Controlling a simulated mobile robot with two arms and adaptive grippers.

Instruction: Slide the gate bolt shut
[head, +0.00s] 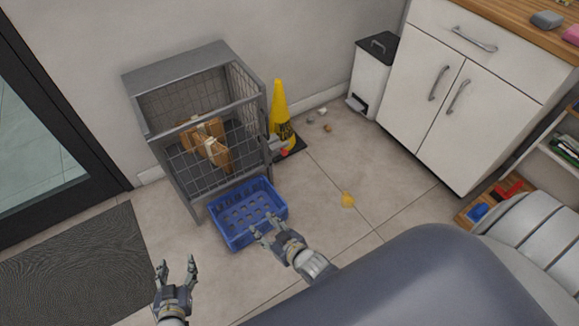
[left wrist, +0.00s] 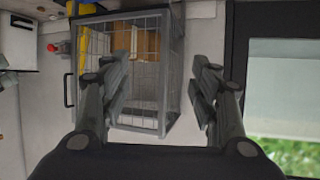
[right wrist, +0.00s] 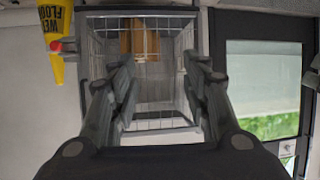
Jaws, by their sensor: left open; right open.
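The grey wire cage (head: 172,84) stands against the wall, with its mesh gate (head: 190,165) at the front. A small red knob (head: 284,151) on a grey fitting, apparently the bolt, sticks out at the gate's right edge. The red knob also shows left of the cage in the left wrist view (left wrist: 51,47) and the right wrist view (right wrist: 56,46). The bolt's exact position is too small to tell. My left gripper (head: 176,265) is open and empty, in front of the cage. My right gripper (head: 264,229) is open and empty, over the blue crate's front edge in the picture.
The blue crate (head: 226,237) stands on the floor before the cage. A yellow wet-floor cone (head: 280,105) stands right beside it, behind the knob. Wooden pieces (head: 212,147) are inside the cage. A yellow scrap (head: 348,199) lies on otherwise open floor. White cabinets (head: 425,115) stand right.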

